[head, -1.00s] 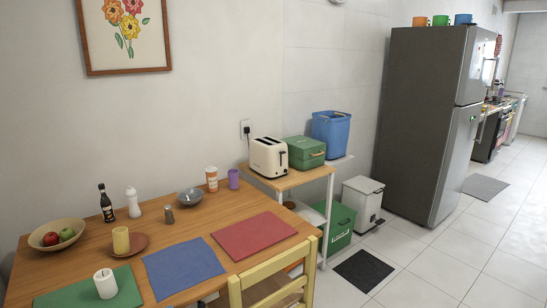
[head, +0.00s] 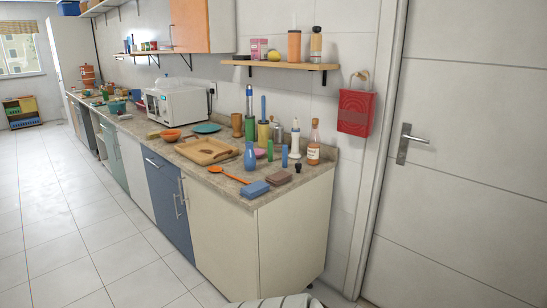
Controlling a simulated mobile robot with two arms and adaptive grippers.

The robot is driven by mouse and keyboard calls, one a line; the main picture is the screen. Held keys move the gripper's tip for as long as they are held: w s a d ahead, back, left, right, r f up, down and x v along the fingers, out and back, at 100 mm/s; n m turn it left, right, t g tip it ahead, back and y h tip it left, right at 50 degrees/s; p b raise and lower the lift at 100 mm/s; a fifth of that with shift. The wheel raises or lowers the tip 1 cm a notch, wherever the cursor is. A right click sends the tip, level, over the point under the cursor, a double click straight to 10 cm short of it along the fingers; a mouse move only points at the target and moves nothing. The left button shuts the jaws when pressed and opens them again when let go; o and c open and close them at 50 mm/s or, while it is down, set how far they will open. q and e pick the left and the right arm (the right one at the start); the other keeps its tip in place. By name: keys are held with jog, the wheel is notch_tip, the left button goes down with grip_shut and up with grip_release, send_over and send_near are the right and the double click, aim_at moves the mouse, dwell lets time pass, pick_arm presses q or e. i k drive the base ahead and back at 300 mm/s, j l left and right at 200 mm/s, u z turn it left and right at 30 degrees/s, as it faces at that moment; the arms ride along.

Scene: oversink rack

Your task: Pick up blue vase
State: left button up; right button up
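A small blue vase (head: 250,158) with a rounded body and narrow neck stands upright on the stone-look counter (head: 232,184), near its front edge and close to the right end. A green cylinder (head: 270,151) and a blue cylinder (head: 284,156) stand just to its right. An orange spoon (head: 229,174) lies in front of it to the left. Neither of my grippers is in view.
A wooden tray (head: 189,157), a blue sponge (head: 255,190), a brown sponge (head: 278,178) and a bottle (head: 313,143) crowd the counter around the vase. A white microwave (head: 176,107) stands farther back. The tiled floor (head: 95,210) left of the cabinets is clear. A closed door (head: 460,150) is at right.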

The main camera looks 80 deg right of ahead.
aim_at(250, 157)
jog(key=z, duration=2.6)
jog(key=i+l+u, duration=0.15)
jog(key=i+l, duration=0.25)
jog(key=i+l+u, duration=0.15)
jog(key=i+l, duration=0.25)
jog(key=l, duration=0.2)
